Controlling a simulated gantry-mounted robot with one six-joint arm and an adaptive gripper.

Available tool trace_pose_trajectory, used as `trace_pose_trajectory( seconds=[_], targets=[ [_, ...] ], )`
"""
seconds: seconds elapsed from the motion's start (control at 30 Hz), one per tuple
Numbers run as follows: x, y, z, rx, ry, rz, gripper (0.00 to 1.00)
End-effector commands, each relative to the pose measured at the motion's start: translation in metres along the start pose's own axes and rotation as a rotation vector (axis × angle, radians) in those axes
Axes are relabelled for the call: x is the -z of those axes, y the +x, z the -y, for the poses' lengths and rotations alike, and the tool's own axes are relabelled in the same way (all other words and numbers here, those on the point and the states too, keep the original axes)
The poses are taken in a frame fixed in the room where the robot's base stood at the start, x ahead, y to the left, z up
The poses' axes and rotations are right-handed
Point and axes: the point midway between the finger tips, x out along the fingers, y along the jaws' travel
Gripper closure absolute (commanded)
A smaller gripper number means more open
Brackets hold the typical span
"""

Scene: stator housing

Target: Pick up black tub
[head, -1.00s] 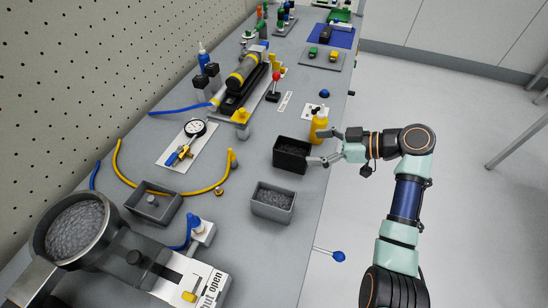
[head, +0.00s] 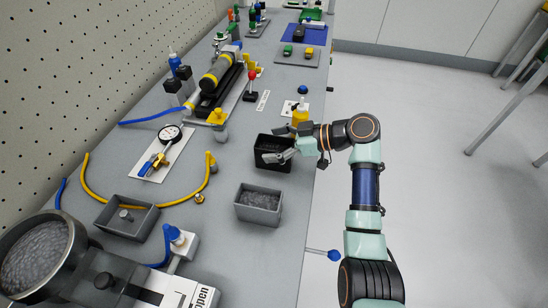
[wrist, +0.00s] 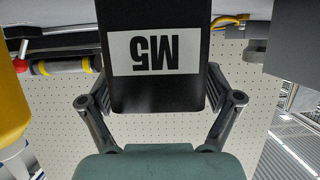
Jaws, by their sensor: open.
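The black tub (head: 268,160) stands on the grey bench near its right edge, with dark contents inside. In the wrist view the black tub (wrist: 155,88) is upside down in the picture, with a white "M5" label (wrist: 145,52) facing the camera. My gripper (head: 280,144) is at the tub from its right side, fingers spread. In the wrist view my gripper (wrist: 163,98) is open, with one finger on each side of the tub. Whether either finger touches it cannot be told. The tub's far side is hidden in the wrist view.
A yellow bottle (head: 300,114) stands close behind my gripper and shows at the wrist view's left edge (wrist: 12,105). A grey tub (head: 259,214) stands in front of the black tub. A dial gauge plate (head: 153,166) and yellow hose (head: 140,204) lie left.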

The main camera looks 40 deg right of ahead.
Motion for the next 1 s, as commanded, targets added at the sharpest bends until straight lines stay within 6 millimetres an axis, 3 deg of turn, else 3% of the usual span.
trace_pose_trajectory(
  seconds=[0.13, 0.63, 1.0],
  targets=[
    [0.0009, -0.0012, -0.0003, -0.001, 0.000, 0.000, 0.14],
    [0.0005, -0.0014, -0.0003, -0.001, 0.001, 0.000, 0.97],
    [0.0103, -0.0053, -0.0008, -0.002, -0.003, -0.002, 1.00]
  ],
)
